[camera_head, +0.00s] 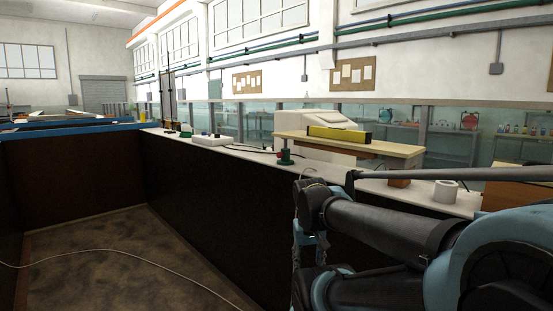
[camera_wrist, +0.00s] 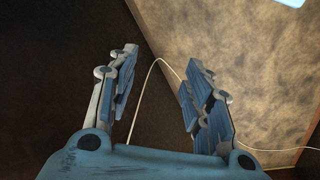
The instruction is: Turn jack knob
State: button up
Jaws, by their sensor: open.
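A small green jack with a red part (camera_head: 285,155) stands on the pale ledge under the left end of a wooden board (camera_head: 365,146). A yellow spirit level (camera_head: 339,133) lies on the board. I cannot make out the knob clearly at this size. My gripper (camera_wrist: 163,58) is open and empty in the wrist view, with its two fingers apart over the dark wall and floor. In the head view my arm reaches in from the right, and its end hangs in front of the dark wall, below and right of the jack. The jack is not in the wrist view.
The ledge (camera_head: 230,147) tops a long dark wall (camera_head: 205,182). A brown block (camera_head: 399,182) and a white roll (camera_head: 445,190) are on its right part. A thin pale cable (camera_head: 130,249) lies on the otherwise bare trough floor (camera_head: 120,265).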

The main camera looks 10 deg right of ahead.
jog(key=w+d+r+m+h, duration=0.1)
jog(key=w+d+r+h, duration=0.1)
jog(key=w+r, duration=0.3)
jog(key=w+d+r+m+h, duration=0.2)
jog(key=w+r+h, duration=0.15)
jog(key=w, duration=0.45)
jog(key=m+t+h, duration=0.7)
jog(key=t+h, duration=0.1)
send_near(278, 155)
jog(key=x, duration=0.9)
jog(key=shift+w+d, duration=0.1)
jog(key=shift+d, duration=0.1)
jog(key=c, duration=1.1)
